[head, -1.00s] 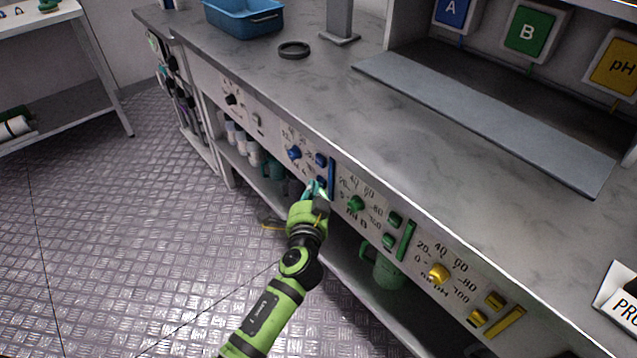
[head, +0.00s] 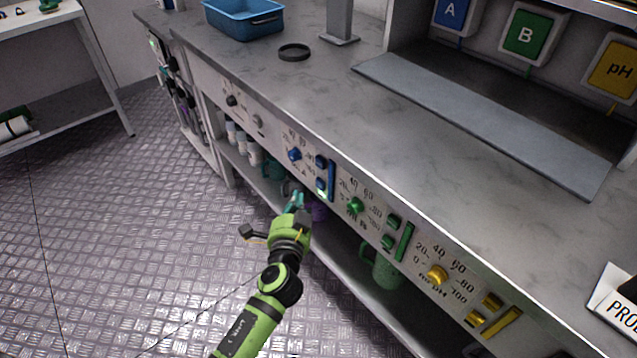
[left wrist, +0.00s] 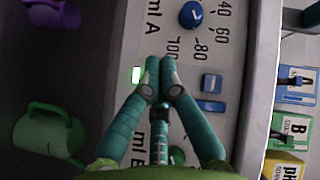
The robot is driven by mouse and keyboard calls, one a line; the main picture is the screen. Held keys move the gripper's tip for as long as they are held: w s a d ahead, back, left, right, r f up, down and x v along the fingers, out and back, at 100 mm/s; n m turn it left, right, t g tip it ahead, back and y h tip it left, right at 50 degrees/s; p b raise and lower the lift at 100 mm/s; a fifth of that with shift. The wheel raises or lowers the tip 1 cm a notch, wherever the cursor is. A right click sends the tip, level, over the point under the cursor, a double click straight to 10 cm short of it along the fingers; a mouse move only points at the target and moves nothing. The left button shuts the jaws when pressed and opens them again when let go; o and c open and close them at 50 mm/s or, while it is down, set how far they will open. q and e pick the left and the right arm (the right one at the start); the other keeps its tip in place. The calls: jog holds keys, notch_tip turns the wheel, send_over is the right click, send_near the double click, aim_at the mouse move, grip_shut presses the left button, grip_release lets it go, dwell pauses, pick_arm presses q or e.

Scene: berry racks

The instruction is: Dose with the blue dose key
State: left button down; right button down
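The blue section of the front panel has a blue knob (head: 294,154), an upper blue key (head: 321,161), a lower blue key (head: 321,183) and a blue bar (head: 331,180). A small green-white light (head: 321,195) glows below the lower key. In the left wrist view I see the knob (left wrist: 191,14), one key (left wrist: 212,83), part of the bar (left wrist: 210,106) and the lit light (left wrist: 136,74). My fingers hide the other key there. My left gripper (head: 296,199) is shut and empty, with teal fingertips (left wrist: 160,64) together, below and left of the blue keys. My right gripper is out of view.
Green controls (head: 356,205) and yellow controls (head: 437,274) lie further right along the panel. The shelf below holds a purple vessel (left wrist: 55,14) and a green can (left wrist: 50,135). A blue tray (head: 243,20) and black ring (head: 294,52) are on the counter. Floor on the left is clear.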

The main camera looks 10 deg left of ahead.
pick_arm(q)
jog(key=shift+s+a, duration=0.65)
jog(key=shift+s, duration=0.15)
